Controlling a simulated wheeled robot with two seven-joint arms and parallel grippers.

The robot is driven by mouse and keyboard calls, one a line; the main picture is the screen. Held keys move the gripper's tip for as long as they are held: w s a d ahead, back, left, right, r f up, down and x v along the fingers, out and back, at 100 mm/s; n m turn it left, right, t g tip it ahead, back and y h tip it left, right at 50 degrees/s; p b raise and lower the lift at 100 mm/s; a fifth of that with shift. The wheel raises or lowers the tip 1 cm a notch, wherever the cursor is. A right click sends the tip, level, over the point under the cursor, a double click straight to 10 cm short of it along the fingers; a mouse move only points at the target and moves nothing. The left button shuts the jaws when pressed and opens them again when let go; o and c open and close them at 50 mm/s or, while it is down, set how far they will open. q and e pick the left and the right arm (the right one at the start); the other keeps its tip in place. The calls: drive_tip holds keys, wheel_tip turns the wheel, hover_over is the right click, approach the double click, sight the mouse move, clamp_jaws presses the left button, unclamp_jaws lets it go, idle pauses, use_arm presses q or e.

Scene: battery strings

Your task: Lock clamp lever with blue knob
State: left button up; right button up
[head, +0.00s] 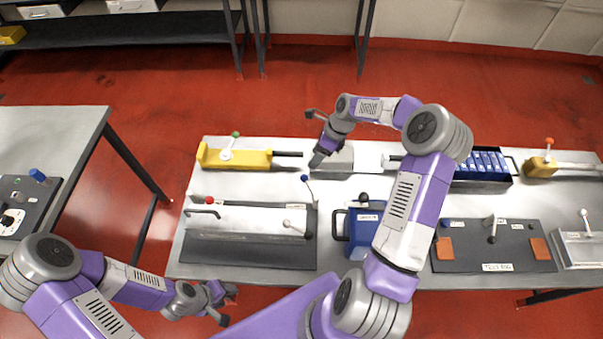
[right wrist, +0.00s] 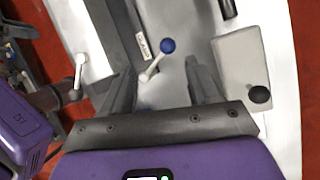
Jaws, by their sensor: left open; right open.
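The clamp lever's blue knob (head: 304,178) tops a short pale lever at the right end of the long grey clamp fixture (head: 250,250). In the right wrist view the blue knob (right wrist: 167,46) shows just past and between my fingertips, its lever tilted. My right gripper (head: 318,160) is above the table, close behind the knob; in the right wrist view its fingers (right wrist: 160,85) are apart with nothing held. I cannot tell whether either finger touches the lever. My left gripper (head: 228,305) is open and empty, low in front of the table's front edge.
A red-knobbed lever (head: 208,200) and a pale-knobbed lever (head: 288,223) stand on the same fixture. A yellow fixture with a green knob (head: 236,134) is behind it. A blue box (head: 362,228) stands to the right, and a grey block (right wrist: 228,65) lies beside the right gripper.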

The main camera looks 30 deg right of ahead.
drive_tip(key=b, duration=0.4)
approach(306, 176)
wheel_tip(306, 176, down, 2)
drive_tip(key=shift+a+x, duration=0.2)
drive_tip(key=shift+x, duration=1.8)
drive_tip(key=shift+a+x, duration=0.15)
drive_tip(key=shift+x, duration=1.85)
drive_tip(key=shift+w+r, duration=0.2)
